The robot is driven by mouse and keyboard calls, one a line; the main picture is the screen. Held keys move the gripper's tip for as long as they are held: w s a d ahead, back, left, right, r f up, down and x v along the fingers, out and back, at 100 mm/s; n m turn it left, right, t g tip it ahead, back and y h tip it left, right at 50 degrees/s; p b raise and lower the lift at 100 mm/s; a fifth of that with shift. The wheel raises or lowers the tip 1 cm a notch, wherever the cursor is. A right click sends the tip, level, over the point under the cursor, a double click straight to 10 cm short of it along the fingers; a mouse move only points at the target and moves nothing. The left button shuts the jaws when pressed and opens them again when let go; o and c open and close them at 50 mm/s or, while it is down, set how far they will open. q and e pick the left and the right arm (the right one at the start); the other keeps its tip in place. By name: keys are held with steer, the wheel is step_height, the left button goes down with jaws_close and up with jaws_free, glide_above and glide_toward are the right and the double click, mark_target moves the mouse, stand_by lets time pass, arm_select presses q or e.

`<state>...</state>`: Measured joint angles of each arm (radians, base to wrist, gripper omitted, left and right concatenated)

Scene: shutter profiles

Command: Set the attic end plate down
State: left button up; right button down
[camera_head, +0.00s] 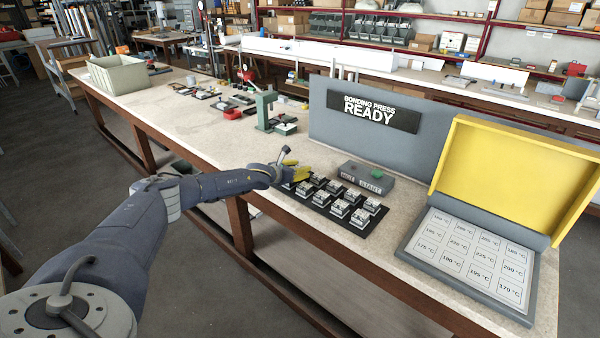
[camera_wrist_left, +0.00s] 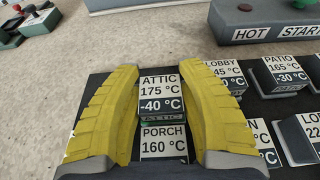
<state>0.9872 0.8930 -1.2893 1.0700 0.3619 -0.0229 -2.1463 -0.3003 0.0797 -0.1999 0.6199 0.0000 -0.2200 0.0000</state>
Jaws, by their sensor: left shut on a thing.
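In the left wrist view, the two yellow fingers of my left gripper (camera_wrist_left: 160,70) stand on either side of the block labelled ATTIC, 175 °C, -40 °C (camera_wrist_left: 160,88). A small green-edged piece lettered ATTIC, the attic end plate (camera_wrist_left: 162,117), shows between the fingers, low against that block. My left gripper is shut on it. Whether its underside touches anything is hidden. The PORCH block (camera_wrist_left: 164,143) is just nearer. In the head view, my left gripper (camera_head: 298,173) is at the far left end of the black mat (camera_head: 318,207). My right gripper is not in view.
Several labelled blocks, including LOBBY (camera_wrist_left: 225,75) and PATIO (camera_wrist_left: 281,70), stand close on the right. The HOT/START box (camera_head: 362,180) is behind them. A yellow-lidded temperature chart (camera_head: 410,246) lies right. Bare bench is left of the mat.

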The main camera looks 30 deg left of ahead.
arm_select(q)
steer(key=shift+f, duration=0.6)
steer(key=shift+f, duration=0.15)
steer(key=o, duration=1.2)
steer(key=shift+o, duration=0.2)
steer(key=v, duration=1.2)
